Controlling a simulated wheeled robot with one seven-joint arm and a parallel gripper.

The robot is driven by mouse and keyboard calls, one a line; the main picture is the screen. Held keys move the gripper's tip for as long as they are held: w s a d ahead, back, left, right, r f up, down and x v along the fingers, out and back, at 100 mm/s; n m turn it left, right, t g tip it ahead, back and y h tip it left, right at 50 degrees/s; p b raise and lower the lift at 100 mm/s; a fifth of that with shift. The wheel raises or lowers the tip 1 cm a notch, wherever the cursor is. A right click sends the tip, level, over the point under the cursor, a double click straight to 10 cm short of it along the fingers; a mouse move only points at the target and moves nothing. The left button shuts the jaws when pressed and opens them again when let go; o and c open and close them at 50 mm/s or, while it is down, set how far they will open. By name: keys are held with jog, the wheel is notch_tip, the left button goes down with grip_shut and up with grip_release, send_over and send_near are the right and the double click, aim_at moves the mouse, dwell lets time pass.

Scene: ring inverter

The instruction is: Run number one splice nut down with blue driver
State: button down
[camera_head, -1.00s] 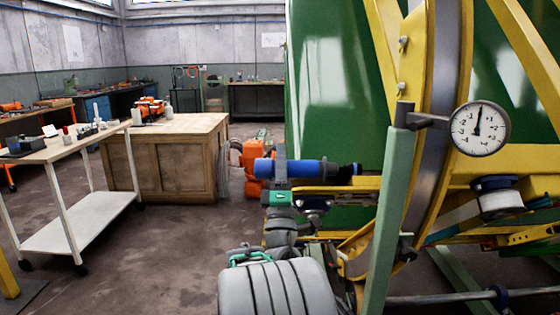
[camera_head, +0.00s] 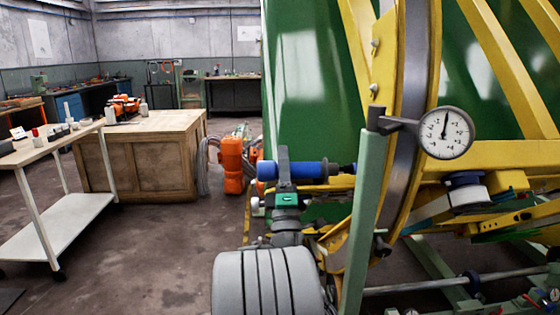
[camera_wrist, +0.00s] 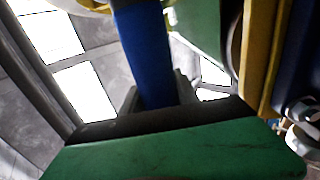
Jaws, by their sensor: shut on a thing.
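The blue driver (camera_head: 306,170) lies about level in the head view, its dark nose pointing right toward the yellow ring frame. My gripper (camera_head: 283,168) is shut around the driver's body near its left end. In the wrist view the blue driver (camera_wrist: 146,55) runs up from between my gripper's fingers (camera_wrist: 158,97). The driver's nose appears close to the yellow frame (camera_head: 333,184), but I cannot tell whether it touches anything. I cannot make out the number one splice nut in either view.
A dial gauge (camera_head: 446,132) stands on a green post (camera_head: 364,210) right of the driver. The large green drum (camera_head: 310,90) is behind. A white cart (camera_head: 55,215) and a wooden bench (camera_head: 150,155) stand left, with open floor (camera_head: 140,250) before them.

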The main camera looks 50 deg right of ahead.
jog(key=shift+s+d+r+p, duration=0.1)
jog(key=shift+s+d+p, duration=0.6)
jog(key=shift+s+d, duration=0.3)
dwell(2.5)
jog(key=shift+a, duration=0.15)
jog(key=shift+w+a+b, duration=1.1)
jog(key=shift+w+a, duration=0.55)
jog(key=shift+w, duration=0.2)
